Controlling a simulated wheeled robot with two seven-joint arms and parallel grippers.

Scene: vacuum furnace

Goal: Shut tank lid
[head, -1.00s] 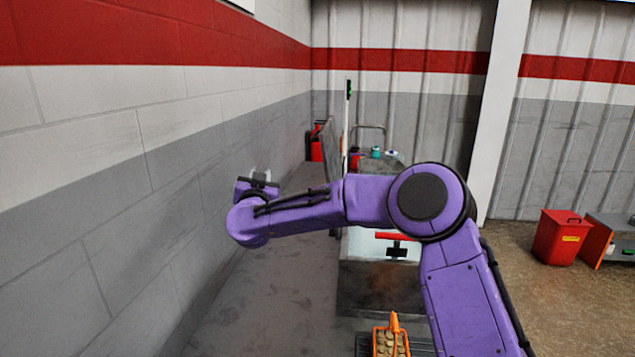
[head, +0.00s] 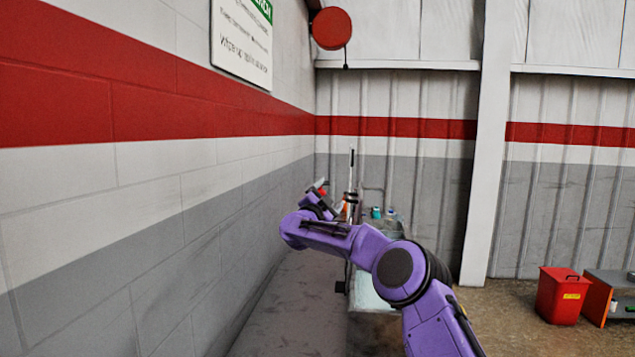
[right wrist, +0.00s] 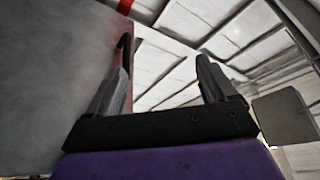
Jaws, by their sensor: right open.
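The tank (head: 366,296) is a pale grey metal body along the wall, mostly hidden behind my right arm. Its lid cannot be made out clearly; my arm and the gripper cover the area where an upright plate stood before. My right gripper (head: 318,188) is raised near the left wall, left of the tank and apart from it. In the right wrist view my right gripper (right wrist: 165,62) is open, its two dark fingers apart and pointing up, with nothing between them. My left gripper is not in view.
The block wall (head: 150,220) runs close on the left of my right gripper. A thin pole (head: 351,165) and small jars (head: 377,212) stand behind. A red bin (head: 561,295) is on the floor at right. A grey panel (right wrist: 285,117) shows in the wrist view; I cannot tell what it is.

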